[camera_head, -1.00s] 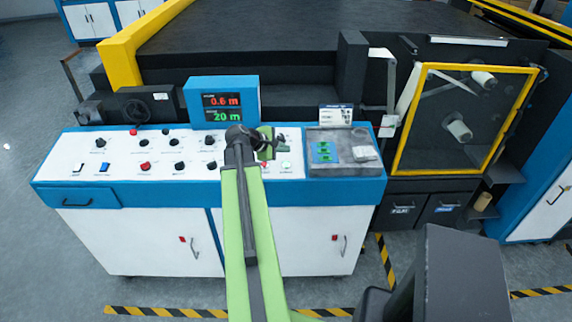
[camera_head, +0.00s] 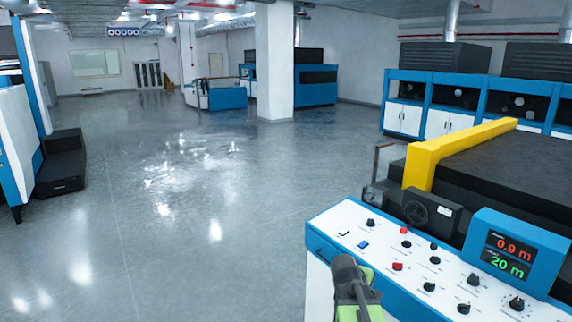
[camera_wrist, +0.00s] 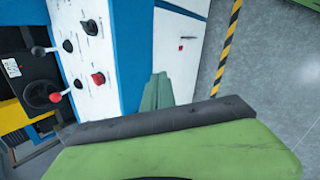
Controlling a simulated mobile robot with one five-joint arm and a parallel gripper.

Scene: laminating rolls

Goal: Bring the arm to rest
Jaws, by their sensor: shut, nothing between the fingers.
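My gripper (camera_wrist: 157,92) shows in the wrist view as two green fingers pressed together, with nothing between them. It is in front of the control desk's blue and white side, close to the desk's edge. In the head view, the end of my green and black arm is at the bottom, at the near left end of the control desk (camera_head: 325,222). The fingers cannot be made out there. The desk's knobs and red buttons also show at the left of the wrist view.
The display (camera_head: 515,252) reads 0.9 m and 20 m. A yellow-edged machine (camera_head: 462,150) stands behind the desk. Black and yellow floor tape (camera_wrist: 228,50) runs beside the desk. The floor (camera_head: 170,220) to the left is clear up to a white pillar (camera_head: 274,60).

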